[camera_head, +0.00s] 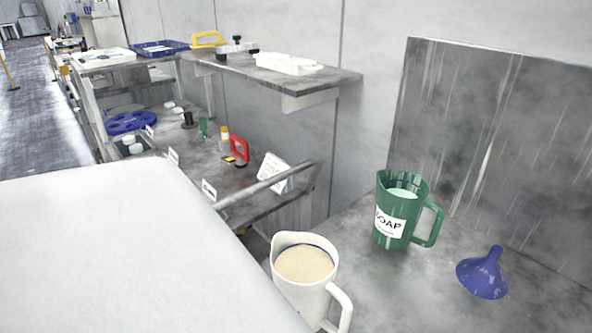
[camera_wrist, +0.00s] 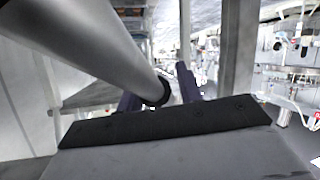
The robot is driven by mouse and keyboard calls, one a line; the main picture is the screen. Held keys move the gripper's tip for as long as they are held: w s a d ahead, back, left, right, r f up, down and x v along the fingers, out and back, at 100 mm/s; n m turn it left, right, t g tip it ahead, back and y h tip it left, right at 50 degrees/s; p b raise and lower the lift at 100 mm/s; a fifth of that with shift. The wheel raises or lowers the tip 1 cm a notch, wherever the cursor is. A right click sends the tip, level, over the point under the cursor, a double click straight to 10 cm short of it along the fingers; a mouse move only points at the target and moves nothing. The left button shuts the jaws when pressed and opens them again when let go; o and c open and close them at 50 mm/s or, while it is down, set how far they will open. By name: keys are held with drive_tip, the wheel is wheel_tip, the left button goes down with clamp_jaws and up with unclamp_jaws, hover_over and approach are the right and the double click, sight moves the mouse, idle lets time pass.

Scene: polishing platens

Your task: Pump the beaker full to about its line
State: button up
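No clear glass beaker and no pump can be made out in either view. A white jug (camera_head: 305,268) with tan liquid inside stands upright at the lower middle of the head view. A green jug (camera_head: 400,212) labelled SOAP, with pale contents, stands upright behind it to the right. My gripper (camera_wrist: 160,92) shows only in the wrist view, with two dark fingers apart. A thick grey cylinder (camera_wrist: 95,45) runs from the upper left and ends near them, hiding part of the gap. I cannot tell whether the fingers touch it.
A blue funnel (camera_head: 483,273) lies on the grey bench (camera_head: 415,300) right of the green jug. A metal panel (camera_head: 490,150) stands behind. A shelf unit (camera_head: 340,84) on the left holds several tools, trays and bottles. A metal bar (camera_head: 270,183) crosses its front.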

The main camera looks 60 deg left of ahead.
clamp_jaws()
drive_tip(key=shift+a+f+h+b, duration=0.15)
drive_tip(key=shift+f+h+b, duration=0.25)
drive_tip(key=shift+f, duration=0.15)
unclamp_jaws()
